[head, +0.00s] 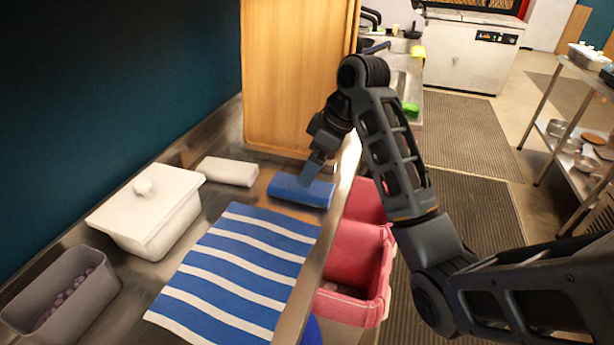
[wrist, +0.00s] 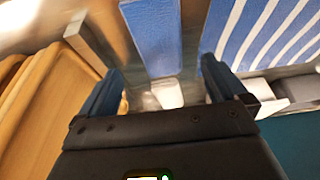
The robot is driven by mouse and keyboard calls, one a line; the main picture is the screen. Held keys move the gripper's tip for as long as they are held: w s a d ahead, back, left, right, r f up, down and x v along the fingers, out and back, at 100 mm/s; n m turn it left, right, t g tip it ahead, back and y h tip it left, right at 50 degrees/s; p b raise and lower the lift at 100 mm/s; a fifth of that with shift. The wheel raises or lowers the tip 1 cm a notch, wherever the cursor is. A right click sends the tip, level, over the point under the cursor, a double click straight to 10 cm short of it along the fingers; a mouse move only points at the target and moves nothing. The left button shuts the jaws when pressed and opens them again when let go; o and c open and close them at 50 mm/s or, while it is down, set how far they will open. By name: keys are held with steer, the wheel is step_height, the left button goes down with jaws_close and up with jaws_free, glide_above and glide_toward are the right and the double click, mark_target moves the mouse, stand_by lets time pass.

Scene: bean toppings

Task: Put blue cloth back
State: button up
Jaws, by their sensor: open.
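The blue cloth (head: 299,191) is a folded, flat block lying on the metal counter near its right edge. My gripper (head: 314,172) is just above its far side, pointing down. In the wrist view the blue cloth (wrist: 152,38) shows ahead, in the gap between the two spread fingers. My gripper (wrist: 162,72) is open and holds nothing. Whether a fingertip touches the cloth, I cannot tell.
A blue-and-white striped cloth (head: 236,270) lies in front. A folded white cloth (head: 228,171), a white lidded container (head: 150,213) and a grey bin (head: 82,302) are left. A wooden panel (head: 290,75) stands behind. Red bins (head: 352,262) are below the counter's right edge.

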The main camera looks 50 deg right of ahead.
steer(key=shift+p+v, duration=2.25)
steer(key=shift+v, duration=0.2)
